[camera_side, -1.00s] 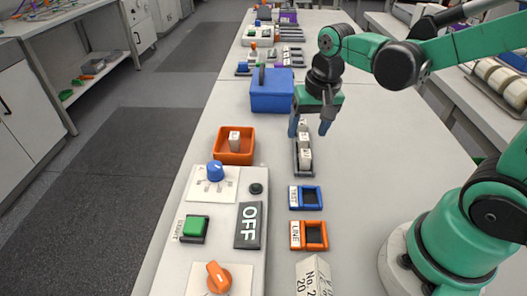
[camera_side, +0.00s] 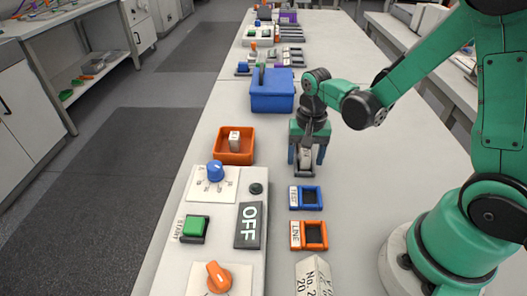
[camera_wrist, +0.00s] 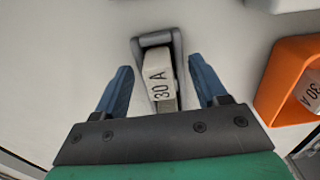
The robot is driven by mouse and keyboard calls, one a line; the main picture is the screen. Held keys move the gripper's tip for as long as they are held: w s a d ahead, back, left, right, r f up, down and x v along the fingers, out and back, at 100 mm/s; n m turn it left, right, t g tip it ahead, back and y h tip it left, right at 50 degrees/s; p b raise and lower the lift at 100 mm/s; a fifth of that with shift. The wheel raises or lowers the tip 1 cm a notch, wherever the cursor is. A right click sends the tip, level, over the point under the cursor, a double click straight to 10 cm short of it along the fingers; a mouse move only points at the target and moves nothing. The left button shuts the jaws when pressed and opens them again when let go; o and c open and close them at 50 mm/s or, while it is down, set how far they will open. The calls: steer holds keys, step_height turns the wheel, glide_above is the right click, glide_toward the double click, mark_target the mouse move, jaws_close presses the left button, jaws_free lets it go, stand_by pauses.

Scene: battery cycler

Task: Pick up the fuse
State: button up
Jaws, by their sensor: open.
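My gripper (camera_side: 307,155) is low over the dark grey rack in the side view, with one blue finger on each side of it. A pale fuse (camera_side: 305,155) shows between the fingers. In the wrist view the fuse (camera_wrist: 160,78), marked "30 A", sits in the grey rack (camera_wrist: 157,40). My gripper (camera_wrist: 162,88) is open there, with a gap between each finger and the fuse. The gripper hides the far part of the rack in the side view. Another white fuse (camera_side: 235,140) lies in the orange bin (camera_side: 234,158), which also shows in the wrist view (camera_wrist: 283,85).
A blue toolbox (camera_side: 272,95) stands behind the rack. Nearer are a blue-framed holder (camera_side: 311,197), an orange-framed holder (camera_side: 314,235) and a white labelled block (camera_side: 314,277). A control panel (camera_side: 221,232) with knobs and an OFF sign is at left. The table right of the rack is clear.

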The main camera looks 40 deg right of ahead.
jaws_close()
stand_by(0.4)
